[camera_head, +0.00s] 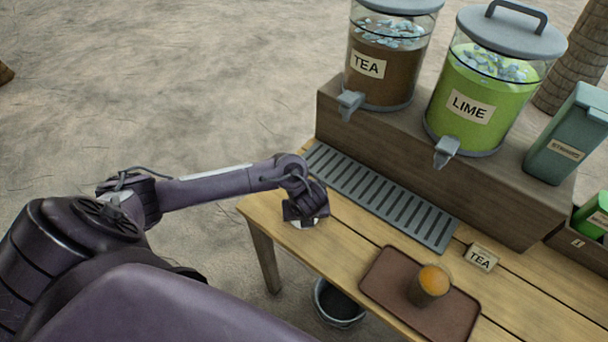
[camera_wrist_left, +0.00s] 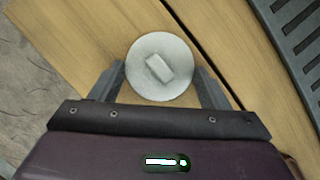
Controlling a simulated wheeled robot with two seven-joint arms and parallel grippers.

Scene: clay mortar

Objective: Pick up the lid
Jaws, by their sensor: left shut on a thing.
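The lid (camera_wrist_left: 160,85) is a pale grey disc with a small rectangular knob, seen from above in the left wrist view. It lies between the two fingers of my left gripper (camera_wrist_left: 160,68), which is shut on it by its edges. In the head view my left gripper (camera_head: 307,214) points down at the left end of the wooden table, and only a pale sliver of the lid (camera_head: 304,224) shows below it. I cannot tell whether the lid touches the tabletop. My right gripper is not in view.
A slotted drip tray (camera_head: 380,197) lies right of the gripper, below the tea dispenser (camera_head: 385,75) and lime dispenser (camera_head: 490,75). A brown tray (camera_head: 385,285) holds a cup with an orange top (camera_head: 430,287). A bucket (camera_head: 338,303) is under the table.

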